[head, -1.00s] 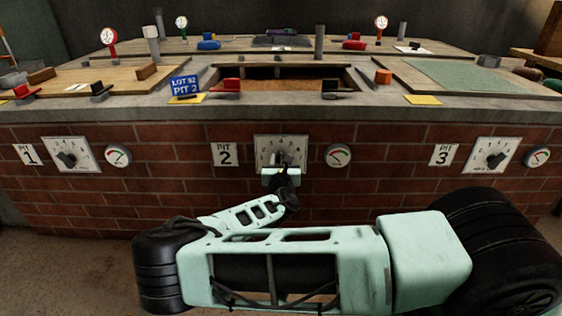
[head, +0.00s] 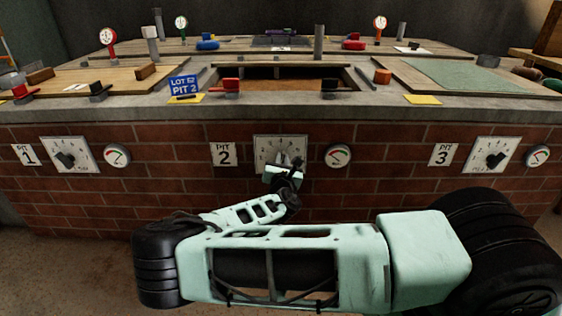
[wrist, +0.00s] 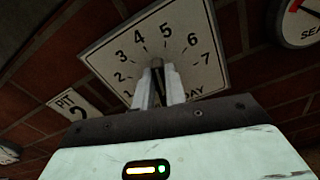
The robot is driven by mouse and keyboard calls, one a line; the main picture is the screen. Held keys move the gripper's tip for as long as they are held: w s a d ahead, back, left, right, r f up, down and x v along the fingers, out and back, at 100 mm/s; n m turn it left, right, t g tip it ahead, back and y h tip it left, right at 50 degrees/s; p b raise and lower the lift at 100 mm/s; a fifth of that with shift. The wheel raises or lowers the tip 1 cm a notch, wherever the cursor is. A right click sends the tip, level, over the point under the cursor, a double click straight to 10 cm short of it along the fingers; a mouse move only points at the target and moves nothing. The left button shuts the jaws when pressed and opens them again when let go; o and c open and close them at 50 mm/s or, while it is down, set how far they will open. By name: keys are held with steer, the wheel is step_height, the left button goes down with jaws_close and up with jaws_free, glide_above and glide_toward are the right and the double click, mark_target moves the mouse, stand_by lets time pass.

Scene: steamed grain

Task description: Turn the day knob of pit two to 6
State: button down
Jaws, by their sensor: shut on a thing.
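The pit two day dial (head: 265,145) is a white square plate on the brick wall, right of the PIT 2 sign (head: 224,154). My gripper (head: 288,163) is at the plate and hides much of its lower part. In the wrist view, the dial plate (wrist: 192,60) shows tilted, with numbers 2 to 7 readable. My two pale fingers (wrist: 159,88) are shut on the dark knob (wrist: 157,66) from both sides. The knob's upper end lies roughly toward 4 and 5; its exact reading is hidden between the fingers.
A round gauge (head: 338,155) sits close to the right of the dial. The pit one dial (head: 70,155) and pit three dial (head: 492,155) are farther along the same brick wall. The concrete counter edge (head: 400,112) juts above.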

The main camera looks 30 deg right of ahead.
steer(key=shift+s+d+f+m, duration=0.15)
steer(key=shift+d+m, duration=0.05)
steer(key=shift+m, duration=1.25)
steer(key=shift+s+d+f+m, duration=0.1)
steer(key=shift+d+f+m, duration=0.1)
steer(key=shift+m, duration=1.2)
steer(key=shift+s+d+f+m, duration=0.15)
steer(key=shift+d+m, duration=0.05)
steer(key=shift+m, duration=1.25)
steer(key=shift+f, duration=0.1)
steer(key=c, duration=1.4)
jaws_free()
steer(key=shift+c, duration=0.2)
steer(key=shift+s+a, duration=0.1)
steer(key=p+v, duration=0.3)
steer(key=v, duration=1.4)
